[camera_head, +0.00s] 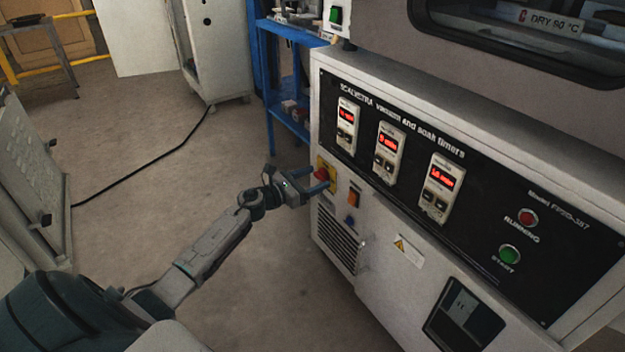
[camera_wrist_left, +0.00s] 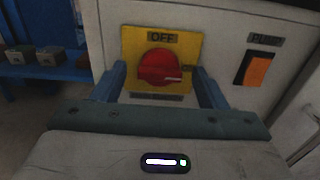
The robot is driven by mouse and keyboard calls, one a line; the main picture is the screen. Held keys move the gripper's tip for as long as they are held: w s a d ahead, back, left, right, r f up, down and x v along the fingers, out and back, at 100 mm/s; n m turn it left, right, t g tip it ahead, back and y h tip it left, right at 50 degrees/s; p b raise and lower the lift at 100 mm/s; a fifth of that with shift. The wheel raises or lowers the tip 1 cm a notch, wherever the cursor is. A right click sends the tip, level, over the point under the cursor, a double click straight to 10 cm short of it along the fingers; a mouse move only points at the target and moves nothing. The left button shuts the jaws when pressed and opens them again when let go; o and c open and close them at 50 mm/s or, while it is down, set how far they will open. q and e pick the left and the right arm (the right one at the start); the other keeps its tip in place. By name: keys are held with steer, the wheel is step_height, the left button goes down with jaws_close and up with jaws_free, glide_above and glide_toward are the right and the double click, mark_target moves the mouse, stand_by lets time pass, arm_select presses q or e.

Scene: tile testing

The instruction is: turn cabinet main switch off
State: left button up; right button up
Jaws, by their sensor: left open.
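The main switch (camera_head: 320,173) is a red round knob on a yellow plate at the left end of the cabinet's front face. In the left wrist view the red knob (camera_wrist_left: 160,67) sits below the word OFF, with a small mark on its right side. My left gripper (camera_head: 322,183) is open in front of the switch. In the wrist view its two blue fingers stand on either side of the knob, with gaps visible. I cannot tell whether the fingertips touch the plate. My right gripper is in neither view.
An orange push switch (camera_wrist_left: 252,70) is just right of the main switch. The cabinet (camera_head: 400,225) carries several red-lit timers, a red running lamp (camera_head: 528,217) and a green start button (camera_head: 509,254). A blue shelf (camera_head: 285,75) stands behind. The floor (camera_head: 150,165) at left is mostly clear.

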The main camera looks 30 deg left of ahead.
arm_select(q)
steer(key=c, duration=1)
